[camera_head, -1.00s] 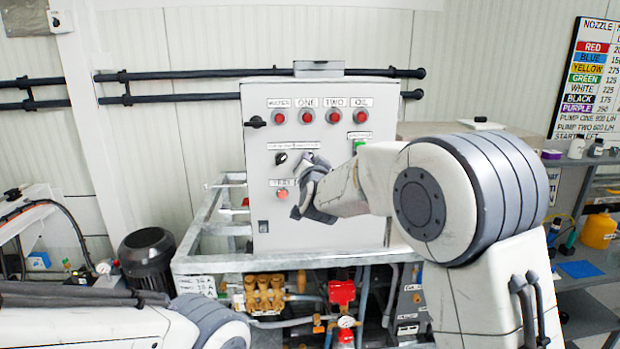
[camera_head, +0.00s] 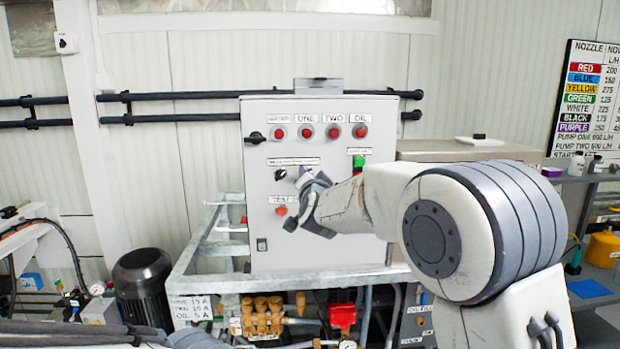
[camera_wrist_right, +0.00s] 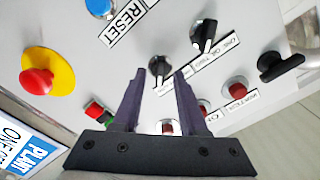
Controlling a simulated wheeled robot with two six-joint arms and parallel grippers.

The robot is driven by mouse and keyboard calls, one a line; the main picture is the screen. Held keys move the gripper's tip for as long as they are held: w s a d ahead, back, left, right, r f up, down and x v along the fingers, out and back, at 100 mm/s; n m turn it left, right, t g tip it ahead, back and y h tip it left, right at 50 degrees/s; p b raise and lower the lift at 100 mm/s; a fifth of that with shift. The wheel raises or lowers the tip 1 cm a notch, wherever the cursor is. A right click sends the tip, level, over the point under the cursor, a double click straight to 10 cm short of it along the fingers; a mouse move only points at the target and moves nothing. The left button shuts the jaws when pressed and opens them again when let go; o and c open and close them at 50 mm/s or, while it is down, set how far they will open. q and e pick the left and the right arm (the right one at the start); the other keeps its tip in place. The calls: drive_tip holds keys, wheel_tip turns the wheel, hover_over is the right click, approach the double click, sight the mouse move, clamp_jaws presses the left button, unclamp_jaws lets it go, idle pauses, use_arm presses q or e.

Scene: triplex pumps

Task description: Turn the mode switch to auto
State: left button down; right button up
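The grey control panel (camera_head: 345,240) stands in front of the wall. My right gripper (camera_wrist_right: 160,78) is open and empty in the wrist view, its fingertips either side of a black rotary knob (camera_wrist_right: 160,68) with a pale pointer. The knob looks just beyond the fingertips; contact cannot be told. A second black knob (camera_wrist_right: 205,32) sits beside it with a label strip; it seems to be the knob (camera_head: 279,173) at the gripper's left in the head view. I cannot tell from the labels which knob is the mode switch. My left gripper is out of view.
Red lamps (camera_head: 306,132) line the panel top, with a black door handle (camera_head: 255,137) at its left. A red-and-yellow stop button (camera_wrist_right: 42,75) and red and green buttons (camera_wrist_right: 98,112) are near the right gripper. Brass pump fittings (camera_head: 262,315) and a metal frame (camera_head: 190,255) lie below.

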drive_tip(key=shift+s, duration=0.1)
drive_tip(key=s+b, duration=0.3)
drive_tip(key=s, duration=0.7)
drive_tip(key=shift+s, duration=0.15)
